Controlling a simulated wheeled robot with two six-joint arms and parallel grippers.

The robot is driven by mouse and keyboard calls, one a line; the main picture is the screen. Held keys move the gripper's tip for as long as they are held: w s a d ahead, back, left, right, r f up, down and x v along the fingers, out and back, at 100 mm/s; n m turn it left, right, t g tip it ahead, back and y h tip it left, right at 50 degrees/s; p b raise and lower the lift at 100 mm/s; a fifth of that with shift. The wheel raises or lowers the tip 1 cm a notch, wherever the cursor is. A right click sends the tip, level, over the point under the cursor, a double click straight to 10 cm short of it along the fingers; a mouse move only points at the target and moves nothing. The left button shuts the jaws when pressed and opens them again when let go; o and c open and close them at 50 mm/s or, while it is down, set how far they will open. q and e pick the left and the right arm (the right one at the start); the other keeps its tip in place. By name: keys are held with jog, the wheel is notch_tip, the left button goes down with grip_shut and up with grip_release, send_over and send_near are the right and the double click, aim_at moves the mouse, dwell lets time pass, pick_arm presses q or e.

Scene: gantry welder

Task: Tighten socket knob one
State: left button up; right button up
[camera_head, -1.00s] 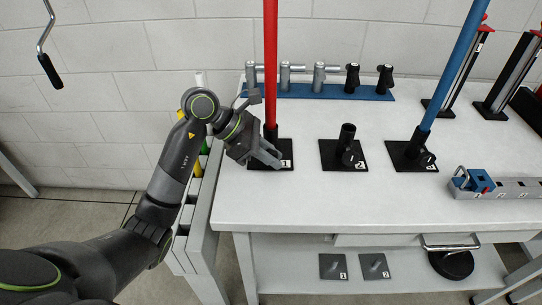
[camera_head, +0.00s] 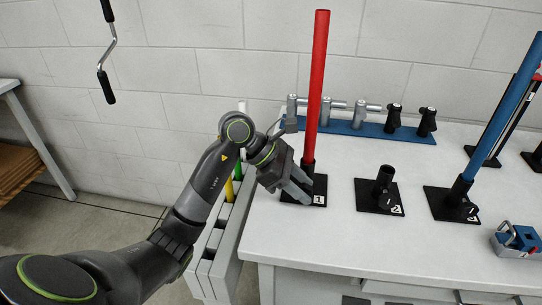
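A tall red pole (camera_head: 317,90) stands upright in a black socket on a black base plate (camera_head: 318,187) labelled 1, near the table's left edge. My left gripper (camera_head: 299,191) is at the foot of this pole, on its left front side, with its fingers low over the plate. The knob of socket one is hidden behind the fingers. I cannot tell whether the fingers are shut on it or only around it. My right gripper is not in view.
An empty black socket (camera_head: 383,180) stands to the right, then another socket (camera_head: 462,190) with a blue pole (camera_head: 504,110). A blue rack (camera_head: 372,129) with several silver and black handles is behind. A blue clamp (camera_head: 519,238) sits at the right.

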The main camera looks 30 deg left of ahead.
pick_arm(q)
jog(key=v, duration=1.6)
jog(key=shift+b, duration=0.4)
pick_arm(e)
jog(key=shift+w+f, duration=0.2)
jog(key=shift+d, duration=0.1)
